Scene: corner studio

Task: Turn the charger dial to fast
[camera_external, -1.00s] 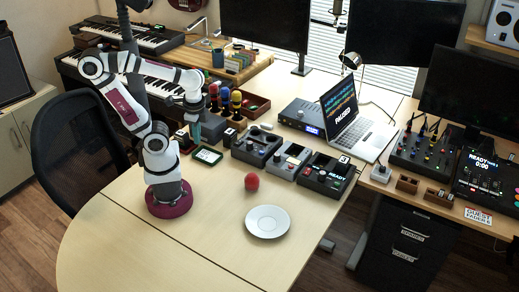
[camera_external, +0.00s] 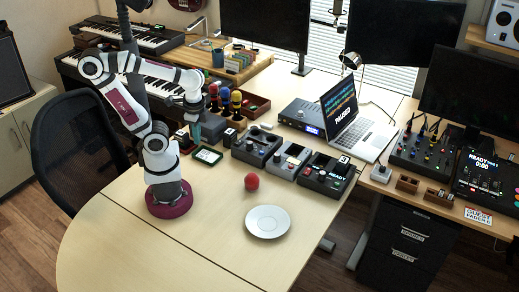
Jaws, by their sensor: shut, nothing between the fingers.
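My gripper (camera_external: 196,136) points down at the left end of the row of devices, beside a dark grey box (camera_external: 213,128). Its fingers look shut and hold nothing that I can see. A small device with a pale green screen (camera_external: 208,155) lies on the table just in front of it. I cannot tell which of the small devices here is the charger. Its dial and the dial's setting are too small to make out, and the arm partly covers this spot.
Three control boxes with knobs stand to the right, a black one (camera_external: 257,147), a grey one (camera_external: 290,161) and another black one (camera_external: 326,175). A red ball (camera_external: 252,182) and a white plate (camera_external: 267,221) are in front, with clear table around.

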